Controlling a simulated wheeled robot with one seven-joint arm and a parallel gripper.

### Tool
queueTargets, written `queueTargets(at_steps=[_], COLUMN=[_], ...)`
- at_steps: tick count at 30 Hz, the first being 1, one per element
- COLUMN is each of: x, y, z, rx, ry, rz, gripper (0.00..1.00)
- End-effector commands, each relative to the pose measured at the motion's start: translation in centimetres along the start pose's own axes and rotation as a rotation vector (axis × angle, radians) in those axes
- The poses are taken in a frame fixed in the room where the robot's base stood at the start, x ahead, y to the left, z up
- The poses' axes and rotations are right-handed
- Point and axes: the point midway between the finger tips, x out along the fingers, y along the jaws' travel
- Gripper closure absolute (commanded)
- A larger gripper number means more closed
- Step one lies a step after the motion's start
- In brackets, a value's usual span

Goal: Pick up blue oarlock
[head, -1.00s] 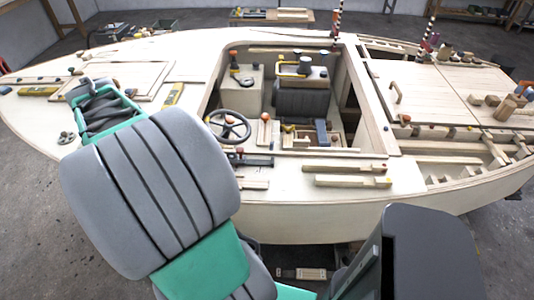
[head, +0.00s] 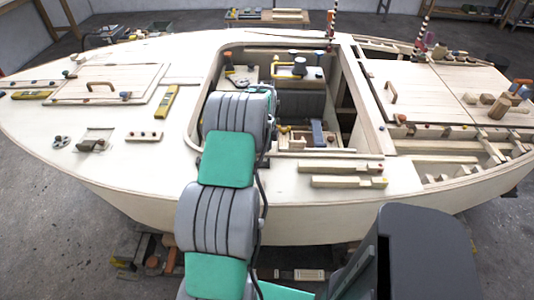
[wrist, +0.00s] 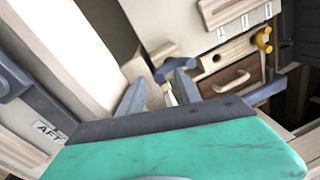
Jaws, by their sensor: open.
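A small blue T-shaped piece (wrist: 177,66), which looks like the blue oarlock, shows in the wrist view just beyond my fingertips. My gripper (wrist: 161,84) is open, with its grey fingers spread and nothing seen held between them. The blue piece lies close to the right finger; I cannot tell whether they touch. In the head view my arm reaches into the cockpit and hides my gripper. I cannot make out the blue oarlock for certain in that view.
The pale plywood hull (head: 130,185) surrounds the cockpit. A wooden drawer front (wrist: 228,77) and yellow knobs (wrist: 263,39) are near my gripper. A yellow level (head: 167,101) and wooden battens (head: 340,182) lie on deck. A blue block (head: 318,133) stands in the cockpit's right part.

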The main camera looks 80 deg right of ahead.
Motion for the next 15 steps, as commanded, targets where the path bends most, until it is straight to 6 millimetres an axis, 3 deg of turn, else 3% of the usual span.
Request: queueTargets(at_steps=[7,15], x=[0.34,0.31], y=[-0.04,-0.04], z=[0.02,0.02], rx=[-0.001,-0.001], ry=[0.000,0.000], rz=[-0.001,-0.001], gripper=[0.59,0.81])
